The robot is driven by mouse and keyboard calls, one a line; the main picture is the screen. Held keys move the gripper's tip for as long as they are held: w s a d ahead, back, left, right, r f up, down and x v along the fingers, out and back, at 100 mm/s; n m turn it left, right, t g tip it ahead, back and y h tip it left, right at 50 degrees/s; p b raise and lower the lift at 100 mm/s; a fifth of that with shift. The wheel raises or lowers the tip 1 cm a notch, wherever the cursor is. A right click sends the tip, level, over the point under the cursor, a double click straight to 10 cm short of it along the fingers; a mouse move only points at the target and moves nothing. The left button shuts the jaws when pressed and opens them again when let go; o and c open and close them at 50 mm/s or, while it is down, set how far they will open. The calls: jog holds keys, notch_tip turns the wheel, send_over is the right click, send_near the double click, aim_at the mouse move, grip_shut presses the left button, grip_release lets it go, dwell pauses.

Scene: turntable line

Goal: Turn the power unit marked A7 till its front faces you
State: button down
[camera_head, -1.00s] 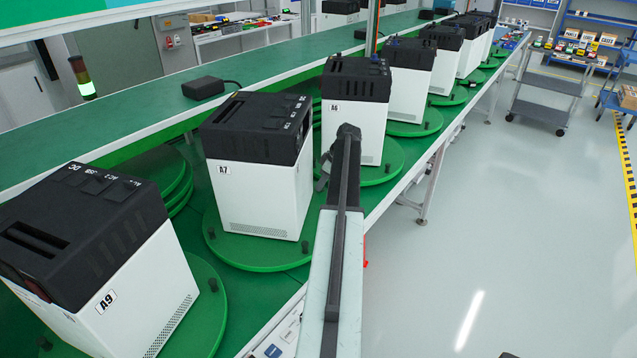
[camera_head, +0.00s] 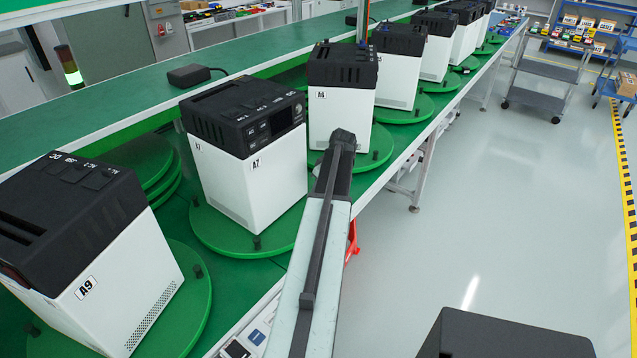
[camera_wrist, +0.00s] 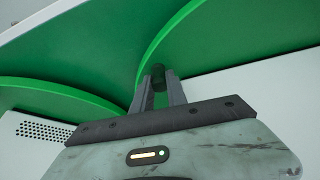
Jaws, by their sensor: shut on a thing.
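The power unit marked A7 (camera_head: 235,180) is a white box with a black top on a green turntable (camera_head: 215,237). Its face with a small dark screen and a round knob shows toward the near right, with an A7 label below it. In the wrist view my gripper (camera_wrist: 158,92) is shut on a dark peg (camera_wrist: 158,71) at the rim of a green disc. In the head view my arm hides the fingers, to the right of the A7 unit. Another peg (camera_head: 256,242) stands on the near rim of the A7 turntable.
Unit A9 (camera_head: 140,285) stands close at the near left, unit A6 (camera_head: 340,105) just behind on the right. More units line the bench beyond. A dark box (camera_head: 500,335) is at the bottom right.

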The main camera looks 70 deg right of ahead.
dwell(0.3)
jog(key=c, duration=1.6)
grip_release()
jog(key=shift+s, duration=0.1)
jog(key=p+v, duration=0.7)
jog(key=v, duration=0.1)
jog(key=shift+f, duration=0.15)
